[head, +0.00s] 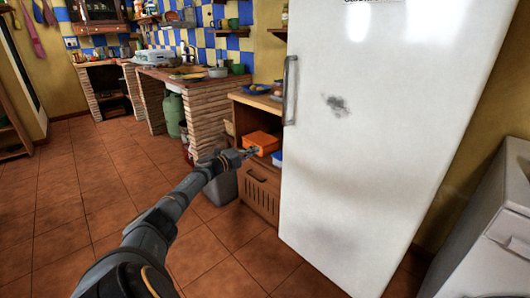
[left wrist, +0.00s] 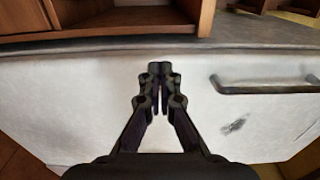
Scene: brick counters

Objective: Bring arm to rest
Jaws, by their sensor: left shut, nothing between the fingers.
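My left arm reaches forward from the bottom left in the head view. Its gripper (head: 250,152) is in front of the wooden cabinet, near an orange box. In the left wrist view the gripper (left wrist: 162,68) has its fingertips together, with nothing held. Behind it in that view is the white fridge (left wrist: 70,95) with its grey handle (left wrist: 265,85). My right gripper shows in neither view.
The white fridge (head: 380,120) stands shut at the right. The wooden cabinet (head: 258,192) holds the orange box (head: 262,141) on its open shelf. A brick counter (head: 205,105) stands behind. The tiled floor (head: 60,215) at the left is clear.

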